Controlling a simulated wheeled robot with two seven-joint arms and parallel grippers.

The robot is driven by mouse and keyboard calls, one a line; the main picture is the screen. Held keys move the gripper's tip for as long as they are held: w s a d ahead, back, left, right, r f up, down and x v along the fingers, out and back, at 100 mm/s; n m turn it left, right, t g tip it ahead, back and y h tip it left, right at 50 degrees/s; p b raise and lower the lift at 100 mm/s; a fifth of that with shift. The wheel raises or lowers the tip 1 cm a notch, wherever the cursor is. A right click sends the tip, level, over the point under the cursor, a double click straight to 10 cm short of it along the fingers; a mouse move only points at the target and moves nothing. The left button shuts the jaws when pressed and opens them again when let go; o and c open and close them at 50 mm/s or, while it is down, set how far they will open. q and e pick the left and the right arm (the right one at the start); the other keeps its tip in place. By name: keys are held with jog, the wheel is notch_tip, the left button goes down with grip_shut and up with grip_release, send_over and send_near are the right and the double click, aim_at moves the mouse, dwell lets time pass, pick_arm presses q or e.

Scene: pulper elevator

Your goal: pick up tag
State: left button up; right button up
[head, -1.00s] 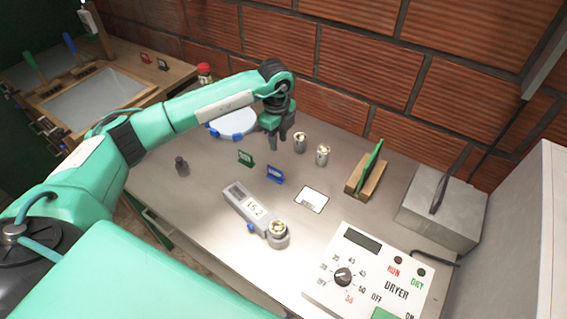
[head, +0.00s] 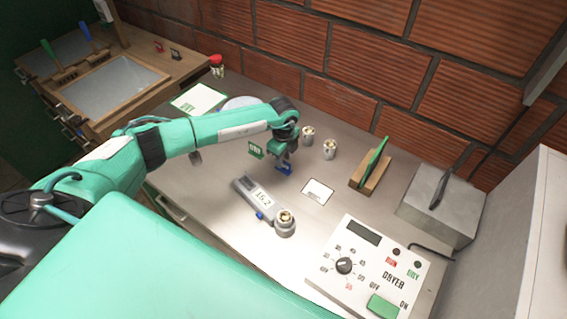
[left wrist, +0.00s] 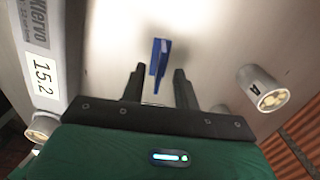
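A blue tag (head: 284,169) stands on the steel table near the middle. My left gripper (head: 286,160) is right above it and partly hides it. In the left wrist view the blue tag (left wrist: 160,57) shows edge-on between the two fingers of the left gripper (left wrist: 158,80), with a gap on both sides; the gripper is open. I cannot tell whether the fingers reach down around the tag. A green tag (head: 256,150) stands just left of the gripper. My right gripper is not in view.
A grey meter (head: 257,196) reading 15.2 lies in front, with a cup at its end. Two metal cups (head: 308,134) (head: 329,149) stand behind right. A white card (head: 318,190), a wooden stand (head: 371,179) and a dryer panel (head: 368,265) are to the right.

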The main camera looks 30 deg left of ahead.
pick_arm(q)
jog(key=shift+f, duration=0.8)
grip_shut()
jog(key=shift+r, duration=0.1)
